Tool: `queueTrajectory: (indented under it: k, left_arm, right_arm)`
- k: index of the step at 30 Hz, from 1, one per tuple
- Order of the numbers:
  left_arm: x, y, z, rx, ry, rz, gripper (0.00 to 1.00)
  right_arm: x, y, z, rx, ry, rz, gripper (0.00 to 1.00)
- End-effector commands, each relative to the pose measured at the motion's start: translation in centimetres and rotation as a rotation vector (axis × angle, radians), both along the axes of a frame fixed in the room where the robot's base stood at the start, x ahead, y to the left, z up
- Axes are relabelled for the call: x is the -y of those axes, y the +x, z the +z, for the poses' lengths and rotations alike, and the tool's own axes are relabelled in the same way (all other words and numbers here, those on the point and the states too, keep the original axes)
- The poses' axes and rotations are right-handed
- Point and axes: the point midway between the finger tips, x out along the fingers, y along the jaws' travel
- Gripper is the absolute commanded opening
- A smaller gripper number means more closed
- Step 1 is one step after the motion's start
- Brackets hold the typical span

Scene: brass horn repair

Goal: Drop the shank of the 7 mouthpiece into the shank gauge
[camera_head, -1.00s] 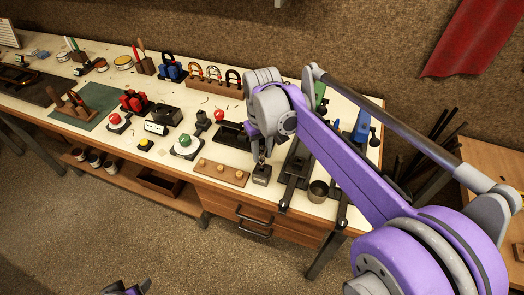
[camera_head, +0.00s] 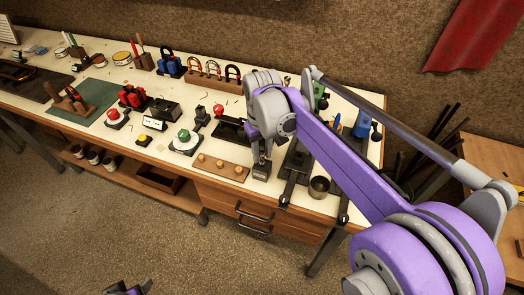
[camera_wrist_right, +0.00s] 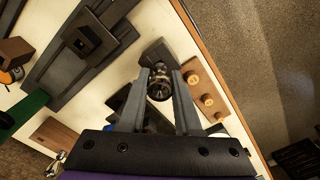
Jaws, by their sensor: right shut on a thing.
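My right gripper (camera_head: 262,157) points down over the front of the bench. In the right wrist view it (camera_wrist_right: 162,80) is shut on the mouthpiece (camera_wrist_right: 159,90), whose round dark cup with a shiny rim faces the camera between the fingers. The shank below the cup is hidden, and I cannot read a number. The shank gauge, a small dark block (camera_head: 261,172), stands directly under the gripper, partly covered by it. It also shows just beyond the fingertips in the wrist view (camera_wrist_right: 155,52). I cannot tell whether the shank is in it. A bit of my left gripper (camera_head: 128,287) shows at the bottom edge.
A wooden board with three pegs (camera_head: 220,168) lies just left of the gauge. Dark rails (camera_head: 292,175) and a metal cup (camera_head: 319,187) stand to the right. A green-topped round device (camera_head: 184,140) is further left. The bench's front edge is close.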

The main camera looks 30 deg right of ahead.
Motion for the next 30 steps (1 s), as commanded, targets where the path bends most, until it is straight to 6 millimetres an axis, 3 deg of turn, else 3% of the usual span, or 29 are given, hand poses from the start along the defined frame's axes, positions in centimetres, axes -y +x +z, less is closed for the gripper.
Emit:
queueTrajectory:
  k: [9, 10, 15, 25, 30]
  left_arm:
    - [0.0, -0.2, -0.6, -0.003, 0.0, 0.0, 0.64]
    - [0.0, -0.2, -0.6, -0.003, 0.0, 0.0, 0.64]
    - [0.0, -0.1, -0.5, -0.003, 0.0, 0.0, 0.64]
    - [0.0, -0.1, -0.5, -0.003, 0.0, 0.0, 0.64]
    - [0.0, -0.1, -0.3, -0.001, 0.0, 0.0, 0.64]
  right_arm:
    - [0.0, 0.0, -0.9, 0.0, 0.0, 0.0, 0.0]
    - [0.0, 0.0, -0.8, 0.0, 0.0, 0.0, 0.36]
    - [0.0, 0.0, -0.7, 0.0, 0.0, 0.0, 0.66]
    - [0.0, 0.0, -0.6, 0.0, 0.0, 0.0, 0.67]
    - [0.0, 0.0, 1.5, 0.0, 0.0, 0.0, 0.67]
